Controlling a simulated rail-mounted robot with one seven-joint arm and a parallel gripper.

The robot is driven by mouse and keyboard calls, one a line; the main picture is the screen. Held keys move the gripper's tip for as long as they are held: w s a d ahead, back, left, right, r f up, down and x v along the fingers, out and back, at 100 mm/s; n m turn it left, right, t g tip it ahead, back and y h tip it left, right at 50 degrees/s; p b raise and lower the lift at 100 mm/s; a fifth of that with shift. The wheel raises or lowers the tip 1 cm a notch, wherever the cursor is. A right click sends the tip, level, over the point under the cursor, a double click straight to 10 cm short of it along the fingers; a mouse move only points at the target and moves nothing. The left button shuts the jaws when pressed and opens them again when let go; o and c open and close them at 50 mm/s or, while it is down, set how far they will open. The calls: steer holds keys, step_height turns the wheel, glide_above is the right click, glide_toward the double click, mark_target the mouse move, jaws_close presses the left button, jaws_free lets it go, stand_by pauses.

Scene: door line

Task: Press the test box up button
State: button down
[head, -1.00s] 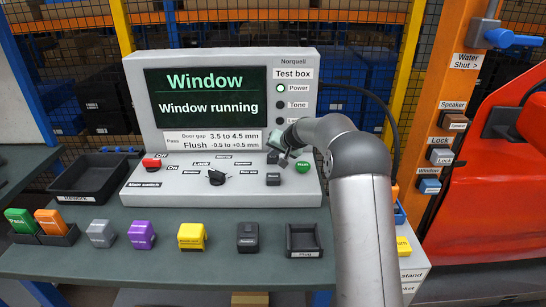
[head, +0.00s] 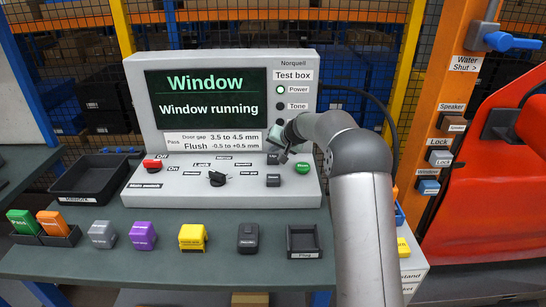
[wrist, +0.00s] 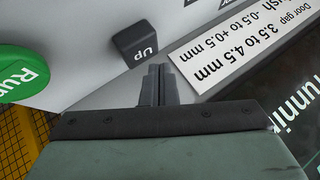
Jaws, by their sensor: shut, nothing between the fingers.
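The test box (head: 230,100) stands on the bench with a sloped control panel. Its dark up button (head: 272,158) is on the right of the panel, partly beside my gripper. In the wrist view the button, marked "Up" (wrist: 135,42), lies just beyond and left of my fingertips, with a small gap in the picture. My gripper (head: 284,157) is shut and empty, low over the panel. In the wrist view the closed fingers (wrist: 157,76) point at the panel. I cannot tell their exact height above it. The screen (head: 208,97) reads "Window running".
A green button (head: 302,168) sits close to the right of my gripper, and another dark button (head: 273,181) is below. A black selector knob (head: 217,179) and a red switch (head: 152,164) are further left. Several coloured blocks line the bench front.

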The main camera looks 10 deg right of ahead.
steer(key=shift+r+p, duration=1.2)
steer(key=shift+r, duration=1.25)
step_height(320, 180, up, 9)
steer(key=p, duration=0.6)
glide_above(275, 158)
steer(key=shift+f, duration=0.2)
